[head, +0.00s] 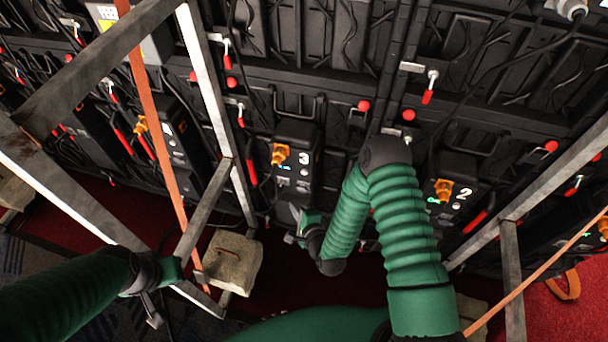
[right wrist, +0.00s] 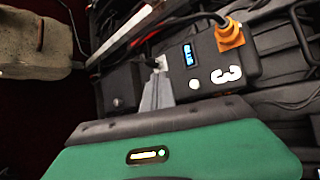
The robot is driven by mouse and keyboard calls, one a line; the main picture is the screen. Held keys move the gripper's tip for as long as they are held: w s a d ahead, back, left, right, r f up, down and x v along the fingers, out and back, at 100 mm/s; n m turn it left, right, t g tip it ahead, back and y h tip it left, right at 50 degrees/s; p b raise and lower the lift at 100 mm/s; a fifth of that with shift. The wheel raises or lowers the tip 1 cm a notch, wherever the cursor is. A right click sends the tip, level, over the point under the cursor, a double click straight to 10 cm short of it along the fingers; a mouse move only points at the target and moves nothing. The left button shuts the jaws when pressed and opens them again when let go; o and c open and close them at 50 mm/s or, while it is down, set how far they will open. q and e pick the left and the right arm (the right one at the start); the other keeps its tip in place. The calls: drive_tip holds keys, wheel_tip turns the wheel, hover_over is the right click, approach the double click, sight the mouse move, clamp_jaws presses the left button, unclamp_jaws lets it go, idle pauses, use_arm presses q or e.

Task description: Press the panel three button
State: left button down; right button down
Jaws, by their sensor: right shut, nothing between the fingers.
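The panel three unit, a black box marked with a white 3 (head: 304,158), is on the video wall near the middle of the head view, with an orange plug and a small blue display. The same box (right wrist: 205,62) appears rotated in the right wrist view, with its display and plug visible. My right gripper (head: 292,226) is just below the box in the head view. In the right wrist view its grey fingers (right wrist: 158,68) are shut and empty, overlapping the box's lower end; contact is unclear. The button is not clearly distinguishable. My left gripper (head: 154,316) is at lower left, away from the box.
The panel two box (head: 457,190) is to the right. Metal frame bars (head: 212,90) cross the left side, and another bar (head: 545,190) crosses the right. A stone-like weight (head: 232,262) sits on the floor left of my right gripper. Cables hang over the wall.

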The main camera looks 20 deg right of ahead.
sight(304, 172)
drive_tip(key=shift+r, duration=0.1)
drive_tip(key=w+d+b, duration=0.1)
drive_tip(key=w+d, duration=0.4)
drive_tip(key=w, duration=0.2)
drive_tip(key=shift+w, duration=0.15)
idle(2.1)
drive_tip(key=shift+w+d, duration=0.15)
drive_tip(key=shift+w, duration=0.15)
drive_tip(key=shift+w+d+b, duration=0.3)
drive_tip(key=shift+w, duration=0.1)
idle(0.7)
drive_tip(key=shift+s+a, duration=0.5)
drive_tip(key=shift+s, duration=0.25)
